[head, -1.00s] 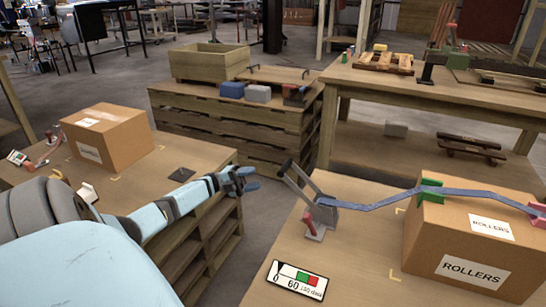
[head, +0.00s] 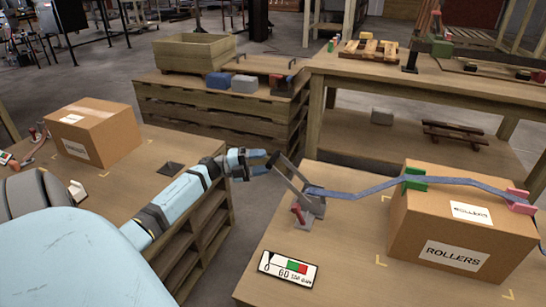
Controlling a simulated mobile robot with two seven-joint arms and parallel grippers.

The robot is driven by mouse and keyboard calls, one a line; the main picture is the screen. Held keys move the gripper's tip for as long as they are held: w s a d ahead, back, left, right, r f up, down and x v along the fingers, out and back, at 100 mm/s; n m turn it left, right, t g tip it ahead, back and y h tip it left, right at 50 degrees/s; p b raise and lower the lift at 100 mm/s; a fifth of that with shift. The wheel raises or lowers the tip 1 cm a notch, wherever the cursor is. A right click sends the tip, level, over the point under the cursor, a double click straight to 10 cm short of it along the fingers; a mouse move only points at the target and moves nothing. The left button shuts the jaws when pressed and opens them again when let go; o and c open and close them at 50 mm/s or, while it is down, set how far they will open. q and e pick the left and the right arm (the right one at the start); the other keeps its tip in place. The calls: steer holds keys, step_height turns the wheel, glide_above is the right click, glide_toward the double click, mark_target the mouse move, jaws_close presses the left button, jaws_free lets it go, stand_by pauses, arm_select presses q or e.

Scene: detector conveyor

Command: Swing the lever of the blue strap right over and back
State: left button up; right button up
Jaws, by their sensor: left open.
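The blue strap (head: 360,189) runs from a ratchet (head: 308,207) on the right table over a green corner piece (head: 415,178) and across the ROLLERS box (head: 465,240) to a pink corner piece (head: 518,200). The ratchet's grey lever (head: 289,177) stands up, leaning left. A red part (head: 298,214) shows low on the ratchet. My left gripper (head: 268,164) is open, close to the left of the lever's upper end. I cannot tell whether it touches the lever. My right gripper is not in view.
A gauge card (head: 289,268) lies at the right table's front. Another cardboard box (head: 95,133) sits on the left table. A gap with floor separates the two tables. Behind stand a wooden crate (head: 194,52) and blue and grey blocks on a pallet stack (head: 200,105).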

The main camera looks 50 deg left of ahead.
mark_target(273, 160)
arm_select(q)
steer(key=shift+b+x, duration=0.3)
steer(key=shift+x, duration=1.65)
jaws_close()
